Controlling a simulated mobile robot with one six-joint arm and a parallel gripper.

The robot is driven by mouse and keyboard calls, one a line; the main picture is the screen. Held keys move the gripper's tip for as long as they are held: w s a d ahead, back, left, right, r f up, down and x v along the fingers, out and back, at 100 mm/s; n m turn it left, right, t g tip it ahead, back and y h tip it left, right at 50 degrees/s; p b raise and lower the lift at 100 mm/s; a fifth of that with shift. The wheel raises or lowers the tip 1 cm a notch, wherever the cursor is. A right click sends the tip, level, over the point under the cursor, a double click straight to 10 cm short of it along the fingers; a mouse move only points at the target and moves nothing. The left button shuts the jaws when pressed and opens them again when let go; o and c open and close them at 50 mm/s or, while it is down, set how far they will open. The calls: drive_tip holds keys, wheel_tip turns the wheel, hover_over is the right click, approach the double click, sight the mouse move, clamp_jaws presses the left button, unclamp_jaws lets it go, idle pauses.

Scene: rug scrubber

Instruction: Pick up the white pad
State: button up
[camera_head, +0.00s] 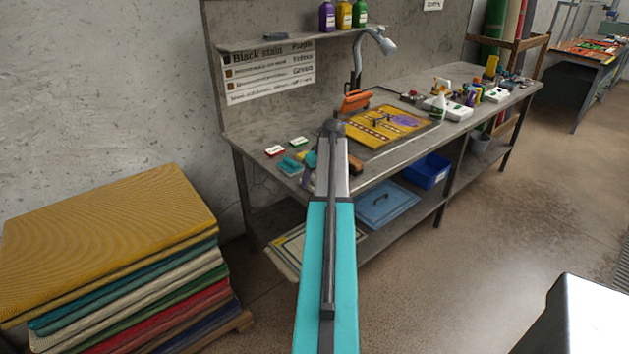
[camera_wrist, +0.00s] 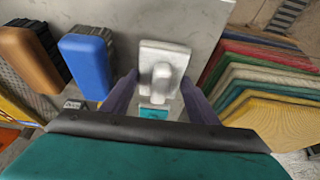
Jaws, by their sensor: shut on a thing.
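The white pad (camera_wrist: 165,60) is a pale block with a raised grip, seen in the wrist view between the two purple fingers of my gripper (camera_wrist: 160,92). My gripper is shut on it. In the head view my arm covers most of the gripper, which is over the near left part of the workbench (camera_head: 377,173). I cannot make out the white pad there, nor tell whether it touches the bench top.
A blue brush (camera_wrist: 86,66) and a brown brush (camera_wrist: 28,58) lie left of the pad in the wrist view. Small red (camera_head: 275,151) and green (camera_head: 299,141) labelled items lie on the bench. A rug stack (camera_head: 110,240) stands at left. A patterned rug (camera_head: 385,127) lies mid-bench.

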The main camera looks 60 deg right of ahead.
sight(314, 175)
drive_tip(key=shift+r+b, duration=1.05)
drive_tip(key=shift+r, duration=3.75)
